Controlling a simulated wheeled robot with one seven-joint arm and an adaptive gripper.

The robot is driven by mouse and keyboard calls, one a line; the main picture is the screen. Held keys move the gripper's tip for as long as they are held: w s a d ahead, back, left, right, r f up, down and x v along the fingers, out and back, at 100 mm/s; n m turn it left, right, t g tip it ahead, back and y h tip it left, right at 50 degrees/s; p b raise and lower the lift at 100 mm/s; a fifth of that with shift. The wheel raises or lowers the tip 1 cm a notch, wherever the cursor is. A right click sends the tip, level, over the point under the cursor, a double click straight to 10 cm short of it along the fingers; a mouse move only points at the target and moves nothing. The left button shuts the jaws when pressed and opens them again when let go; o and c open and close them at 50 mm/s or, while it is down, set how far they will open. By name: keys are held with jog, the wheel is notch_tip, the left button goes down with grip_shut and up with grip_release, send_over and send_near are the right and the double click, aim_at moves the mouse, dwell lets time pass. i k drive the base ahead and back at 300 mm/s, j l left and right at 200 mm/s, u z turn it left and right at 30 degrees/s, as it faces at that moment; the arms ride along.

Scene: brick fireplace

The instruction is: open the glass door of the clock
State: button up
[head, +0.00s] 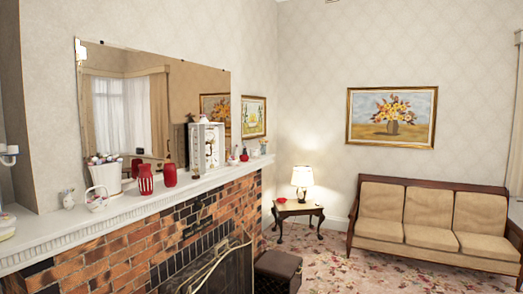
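The clock (207,147) is a white, box-shaped case standing upright on the white mantel shelf (50,231), right of the middle of the mirror. Its front shows a light face with dark marks. The glass door cannot be made out clearly at this size, and I cannot tell whether it is shut or ajar. My gripper and arm are not in view.
Red vases (169,174) and a white bucket (106,178) stand left of the clock, small ornaments right of it. Below are the brick fireplace (130,240) and a dark footstool (279,267). Carpet (325,262) lies open before the sofa (431,226).

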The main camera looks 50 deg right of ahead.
aim_at(204, 155)
jog(key=z, duration=1.05)
jog(key=i+l, duration=0.1)
jog(key=i, duration=0.6)
